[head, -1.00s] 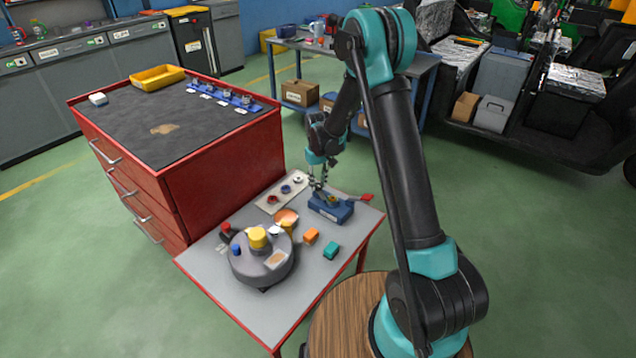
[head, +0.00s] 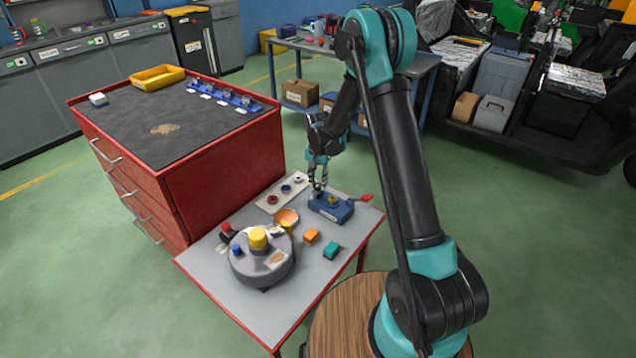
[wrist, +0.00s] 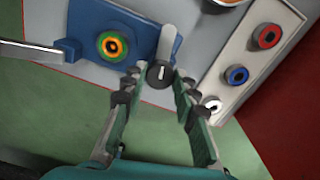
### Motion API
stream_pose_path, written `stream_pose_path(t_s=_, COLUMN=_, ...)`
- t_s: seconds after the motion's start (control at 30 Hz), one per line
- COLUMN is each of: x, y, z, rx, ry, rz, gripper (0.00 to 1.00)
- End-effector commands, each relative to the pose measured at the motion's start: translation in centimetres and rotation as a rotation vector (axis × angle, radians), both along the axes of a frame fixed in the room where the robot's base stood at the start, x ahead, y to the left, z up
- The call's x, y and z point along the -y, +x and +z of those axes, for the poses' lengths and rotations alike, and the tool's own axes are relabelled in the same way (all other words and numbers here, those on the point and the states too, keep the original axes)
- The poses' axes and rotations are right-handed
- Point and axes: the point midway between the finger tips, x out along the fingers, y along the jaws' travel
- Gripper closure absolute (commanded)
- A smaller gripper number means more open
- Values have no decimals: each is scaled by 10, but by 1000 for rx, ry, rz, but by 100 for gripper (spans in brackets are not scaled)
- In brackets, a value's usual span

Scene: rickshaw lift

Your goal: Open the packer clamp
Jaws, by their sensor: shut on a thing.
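The packer clamp is a blue block (head: 331,209) on the small grey-topped table. A ring with orange, green and dark bands (wrist: 112,46) sits in its top. A pale grey lever (wrist: 166,42) at the block's edge ends in a dark knob (wrist: 160,75) with a white mark. My gripper (wrist: 159,76) is shut on this knob, one fingertip on each side. In the head view my gripper (head: 317,190) is at the block's left end, and the fingertips are small there. A grey bar (wrist: 28,51) extends from the block's other end; a red tip (head: 366,197) shows there.
A pale strip (head: 282,192) with red, blue and white rings lies beside the clamp. A round grey fixture (head: 262,272) with a yellow knob, an orange block (head: 311,235) and a teal block (head: 331,250) share the table. A red drawer cabinet (head: 225,175) stands at left.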

Motion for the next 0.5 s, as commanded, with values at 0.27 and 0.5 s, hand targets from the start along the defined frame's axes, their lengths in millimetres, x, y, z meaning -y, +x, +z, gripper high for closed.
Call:
stream_pose_path(t_s=0.27, x=0, y=1, z=0, rx=1, ry=0, rz=-150, gripper=100)
stream_pose_path(t_s=0.5, x=0, y=1, z=0, rx=1, ry=0, rz=-208, gripper=100)
